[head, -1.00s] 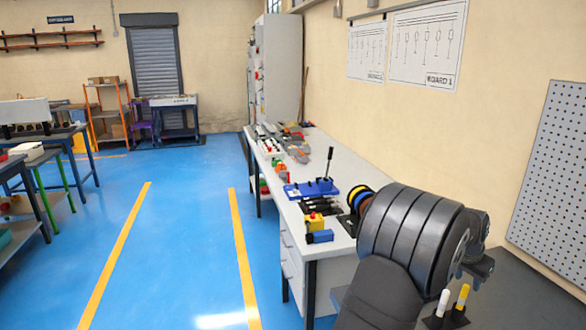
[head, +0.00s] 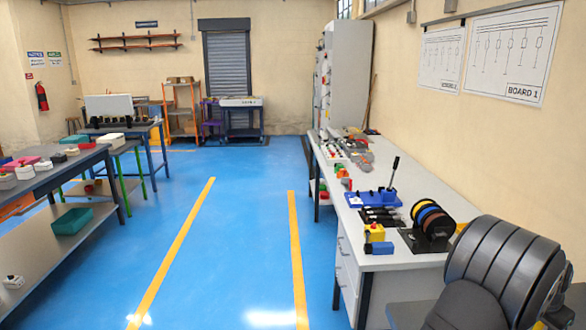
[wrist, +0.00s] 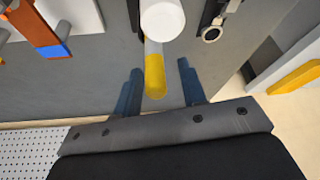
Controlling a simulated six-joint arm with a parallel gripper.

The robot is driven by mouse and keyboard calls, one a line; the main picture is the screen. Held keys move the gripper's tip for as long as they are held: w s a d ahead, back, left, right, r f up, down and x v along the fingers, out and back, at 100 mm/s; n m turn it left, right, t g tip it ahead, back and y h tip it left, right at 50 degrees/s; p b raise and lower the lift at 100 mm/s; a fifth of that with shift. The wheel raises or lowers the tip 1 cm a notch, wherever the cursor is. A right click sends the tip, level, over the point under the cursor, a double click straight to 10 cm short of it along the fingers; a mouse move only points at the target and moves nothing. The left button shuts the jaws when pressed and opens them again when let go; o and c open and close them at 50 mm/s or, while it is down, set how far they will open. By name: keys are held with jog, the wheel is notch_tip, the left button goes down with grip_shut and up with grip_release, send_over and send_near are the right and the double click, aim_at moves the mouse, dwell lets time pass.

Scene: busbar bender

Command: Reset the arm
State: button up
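My gripper (wrist: 159,70) shows in the wrist view with its two blue-grey fingers apart. A marker-like rod with a yellow end (wrist: 155,75) and a white part (wrist: 162,17) shows in the gap between the fingers. The fingers do not visibly touch it, and I cannot tell how far beyond them it stands. In the head view my dark, ribbed arm (head: 505,262) fills the lower right corner. My gripper is out of sight there.
A long grey workbench (head: 400,262) runs along the right wall. It carries a blue bender with a black lever (head: 376,198), coloured spools (head: 430,220) and a yellow-and-blue block (head: 375,235). A tool (wrist: 45,35) shows in the wrist view. The blue floor (head: 240,240) is clear.

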jog(key=shift+f, duration=0.3)
jog(key=v, duration=1.3)
jog(key=x, duration=1.3)
jog(key=shift+f, duration=0.3)
notch_tip(320, 180, up, 6)
jog(key=s+r, duration=0.7)
jog(key=s, duration=0.5)
jog(key=s+a+f, duration=0.3)
jog(key=s+a, duration=0.3)
jog(key=s, duration=0.1)
jog(key=shift+s+a, duration=0.25)
jog(key=shift+s, duration=0.05)
